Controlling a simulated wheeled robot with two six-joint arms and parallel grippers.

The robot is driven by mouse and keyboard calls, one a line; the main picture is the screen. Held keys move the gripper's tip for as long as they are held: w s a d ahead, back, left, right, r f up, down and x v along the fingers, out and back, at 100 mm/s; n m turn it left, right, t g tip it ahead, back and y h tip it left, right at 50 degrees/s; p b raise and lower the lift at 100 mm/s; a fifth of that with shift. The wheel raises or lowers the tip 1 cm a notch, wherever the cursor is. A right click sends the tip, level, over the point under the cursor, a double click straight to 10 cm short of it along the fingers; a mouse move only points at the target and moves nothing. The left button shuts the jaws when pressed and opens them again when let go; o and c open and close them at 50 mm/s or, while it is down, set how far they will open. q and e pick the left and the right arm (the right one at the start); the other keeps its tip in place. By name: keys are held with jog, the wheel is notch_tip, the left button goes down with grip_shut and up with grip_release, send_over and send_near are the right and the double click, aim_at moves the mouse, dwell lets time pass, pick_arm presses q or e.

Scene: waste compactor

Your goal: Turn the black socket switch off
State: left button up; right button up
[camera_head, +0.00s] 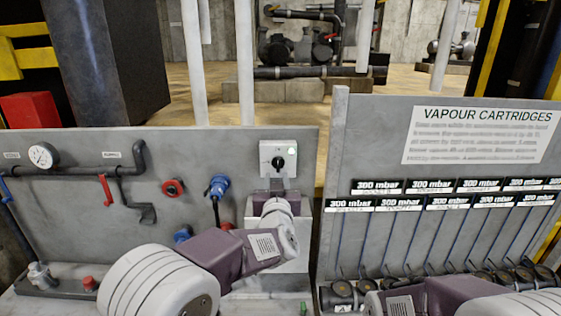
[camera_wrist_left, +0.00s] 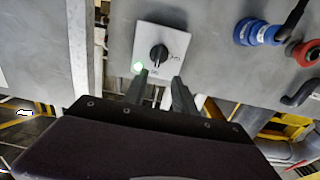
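The black switch knob (camera_head: 278,162) sits on a light grey square plate (camera_head: 266,150) on the left grey panel. The knob also shows in the left wrist view (camera_wrist_left: 159,54), with a lit green lamp (camera_wrist_left: 138,67) beside it on the plate. My left gripper (camera_wrist_left: 160,77) is open and empty. Its two fingers are apart, and their tips reach the plate's edge, one on each side of the knob's line. I cannot tell whether they touch the plate. In the head view my left wrist hides most of the gripper (camera_head: 278,184), just below the plate. My right gripper is out of view.
A blue plug with a cable (camera_head: 218,187) and a red round fitting (camera_head: 173,188) are left of the switch. Pipes and a gauge (camera_head: 41,156) are further left. A vapour cartridge rack (camera_head: 338,150) stands right, past a narrow gap.

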aim_at(278, 163)
pick_arm(q)
jog(key=w+p, duration=0.2)
jog(key=w, duration=0.1)
jog(key=w+d+p, duration=0.1)
jog(key=w+p, duration=0.1)
jog(key=w, duration=0.2)
jog(key=shift+d+r, duration=0.15)
jog(key=shift+d, duration=0.05)
jog(key=shift+w+a+p, duration=0.25)
jog(key=shift+w, duration=0.3)
jog(key=shift+w+a+p, duration=0.2)
jog(key=shift+w, duration=0.3)
jog(key=shift+a+f, duration=0.2)
jog(key=shift+a, duration=0.05)
jog(key=shift+d, duration=0.1)
jog(key=shift+s+d, duration=0.1)
jog(key=shift+d, duration=0.1)
jog(key=c, duration=0.3)
jog(key=shift+d, duration=0.1)
grip_shut()
